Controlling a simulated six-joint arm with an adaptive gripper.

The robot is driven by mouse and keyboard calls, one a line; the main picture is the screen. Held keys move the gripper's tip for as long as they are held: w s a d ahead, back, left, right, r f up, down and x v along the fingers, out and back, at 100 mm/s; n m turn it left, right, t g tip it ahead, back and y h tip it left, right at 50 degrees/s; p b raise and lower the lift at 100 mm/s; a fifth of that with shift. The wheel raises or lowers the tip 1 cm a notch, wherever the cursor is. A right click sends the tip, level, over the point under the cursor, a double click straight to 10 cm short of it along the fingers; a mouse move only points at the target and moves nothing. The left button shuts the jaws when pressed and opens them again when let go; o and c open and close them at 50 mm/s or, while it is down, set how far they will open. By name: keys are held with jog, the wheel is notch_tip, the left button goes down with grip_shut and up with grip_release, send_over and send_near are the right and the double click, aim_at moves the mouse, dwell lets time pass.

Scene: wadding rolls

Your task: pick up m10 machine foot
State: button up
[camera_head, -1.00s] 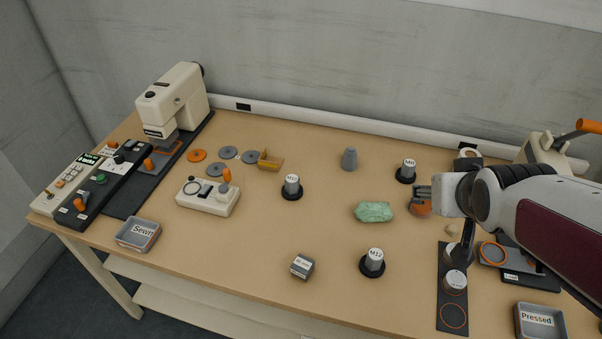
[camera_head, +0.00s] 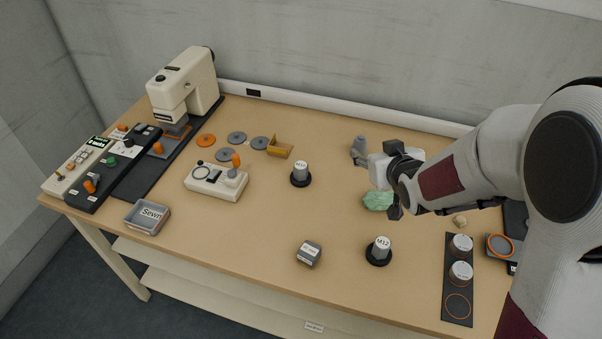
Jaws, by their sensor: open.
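The machine foot (camera_head: 300,173) whose label seems to read M10 stands upright on its black base near the middle of the table. A foot labelled M12 (camera_head: 379,250) stands upright nearer the front. My gripper (camera_head: 395,210) is open and empty, above the table by the green crumpled piece, to the right of the M10 foot and well apart from it. My arm partly hides its fingers. Two light-topped pieces (camera_head: 460,245) and (camera_head: 461,273) stand on the dark strip (camera_head: 447,290), whose front orange ring is empty.
A green crumpled piece (camera_head: 378,200) and a grey cone (camera_head: 358,150) lie near my gripper. A white control box (camera_head: 216,183), orange holder (camera_head: 280,149), grey discs (camera_head: 237,138) and a sewing machine (camera_head: 184,85) stand left. A small grey box (camera_head: 309,253) sits in front.

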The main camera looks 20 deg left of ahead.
jog(key=w+a+f+n+y, duration=0.1)
jog(key=a+f+y, duration=0.1)
jog(key=a+f, duration=0.45)
jog(key=n+y, duration=0.2)
jog(key=y, duration=0.1)
send_near(304, 170)
jog(key=x, duration=0.4)
jog(key=shift+s+a+r, duration=0.1)
jog(key=shift+a+r, duration=0.1)
jog(key=shift+a, duration=0.2)
jog(key=shift+x, duration=1.25)
jog(key=shift+f, duration=0.1)
jog(key=shift+w+d+x, duration=0.1)
jog(key=shift+d+x, duration=0.05)
jog(key=shift+x, duration=0.7)
jog(key=shift+w+d+x, duration=0.1)
jog(key=shift+d+x, duration=0.05)
jog(key=shift+x, duration=1.65)
jog(key=shift+f, duration=0.1)
